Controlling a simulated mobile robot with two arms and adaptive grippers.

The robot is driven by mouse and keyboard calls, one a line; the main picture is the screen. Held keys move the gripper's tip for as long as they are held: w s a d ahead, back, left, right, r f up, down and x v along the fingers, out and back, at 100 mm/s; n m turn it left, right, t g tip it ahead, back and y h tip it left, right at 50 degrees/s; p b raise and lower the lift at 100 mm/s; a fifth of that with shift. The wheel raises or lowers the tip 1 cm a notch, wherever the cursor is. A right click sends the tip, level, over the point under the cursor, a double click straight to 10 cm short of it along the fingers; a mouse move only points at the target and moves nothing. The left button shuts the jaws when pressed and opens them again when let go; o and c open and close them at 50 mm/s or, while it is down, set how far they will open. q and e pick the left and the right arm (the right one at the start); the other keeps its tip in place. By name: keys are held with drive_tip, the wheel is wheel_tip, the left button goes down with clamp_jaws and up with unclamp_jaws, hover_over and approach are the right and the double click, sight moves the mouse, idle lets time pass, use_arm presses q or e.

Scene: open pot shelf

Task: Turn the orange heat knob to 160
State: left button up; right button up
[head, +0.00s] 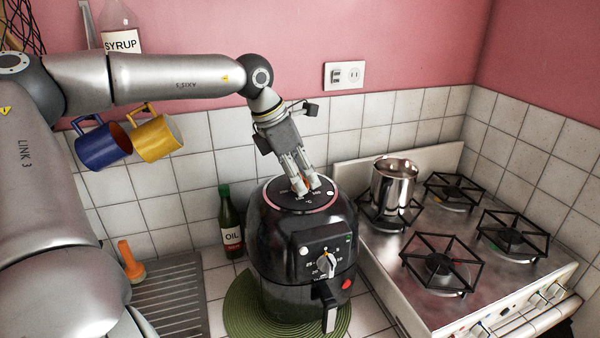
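A black air fryer (262,240) stands on a green round mat (240,318) in the middle of the counter. Its top has a round dial plate with a reddish rim and white heat numbers around a °C mark (305,201). My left gripper (303,189) points down onto this plate, its two fingers close together at the middle. The fingers cover the orange heat knob almost wholly, so its pointer and setting cannot be read. Whether the fingers press on the knob or only stand around it cannot be told. My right gripper is not in view.
The air fryer's front has a timer knob (326,263) and a handle (329,300). A gas hob with a steel pot (395,184) stands close on the right. An oil bottle (230,225) stands behind left; blue (101,146) and yellow (157,138) mugs hang at left.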

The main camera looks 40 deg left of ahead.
use_arm(q)
drive_tip(key=c, duration=0.7)
